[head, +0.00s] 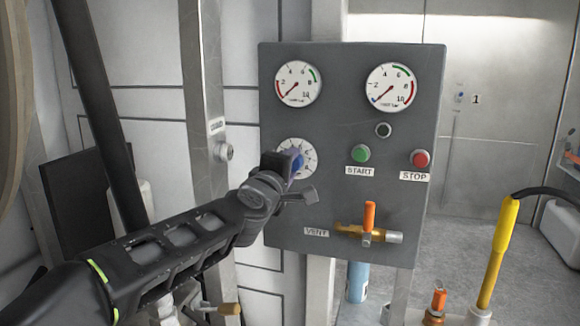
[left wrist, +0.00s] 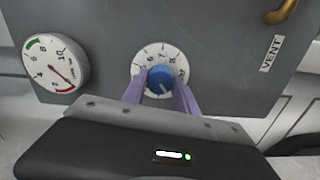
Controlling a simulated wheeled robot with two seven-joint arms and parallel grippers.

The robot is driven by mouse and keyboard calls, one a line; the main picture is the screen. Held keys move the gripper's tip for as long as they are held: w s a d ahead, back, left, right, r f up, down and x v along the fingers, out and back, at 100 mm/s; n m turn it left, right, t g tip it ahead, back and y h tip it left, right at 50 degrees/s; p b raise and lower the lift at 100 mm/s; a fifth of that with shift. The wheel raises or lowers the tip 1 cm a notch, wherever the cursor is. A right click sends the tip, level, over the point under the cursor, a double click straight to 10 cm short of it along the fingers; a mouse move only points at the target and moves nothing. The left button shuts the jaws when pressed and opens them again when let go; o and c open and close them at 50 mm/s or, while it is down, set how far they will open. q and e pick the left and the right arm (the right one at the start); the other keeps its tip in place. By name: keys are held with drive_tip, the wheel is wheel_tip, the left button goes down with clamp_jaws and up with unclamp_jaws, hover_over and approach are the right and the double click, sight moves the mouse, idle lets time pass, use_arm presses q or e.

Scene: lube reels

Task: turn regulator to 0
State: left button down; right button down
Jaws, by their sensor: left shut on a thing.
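The regulator is a blue knob (left wrist: 161,79) on a white numbered dial (left wrist: 146,59) on the grey panel. In the head view the dial (head: 311,155) sits below the left gauge, and the knob is mostly hidden by my left gripper (head: 293,163). In the left wrist view the purple fingers of my left gripper (left wrist: 160,92) are on either side of the knob, shut on it. A light mark shows on the knob, but I cannot read its setting. My right gripper is not in view.
The grey panel (head: 350,215) also carries two gauges (head: 298,84) (head: 391,88), a green START button (head: 360,154), a red STOP button (head: 420,159) and a VENT valve with an orange handle (head: 369,217). A yellow-handled tool (head: 506,235) stands at the right.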

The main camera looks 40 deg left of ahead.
use_arm(q)
drive_tip(key=shift+f, duration=0.1)
drive_tip(key=c, duration=0.9)
unclamp_jaws()
drive_tip(key=shift+c, duration=0.2)
drive_tip(key=p+v, duration=0.1)
drive_tip(key=v, duration=0.6)
drive_tip(key=shift+s+d, duration=0.15)
drive_tip(key=shift+s, duration=0.2)
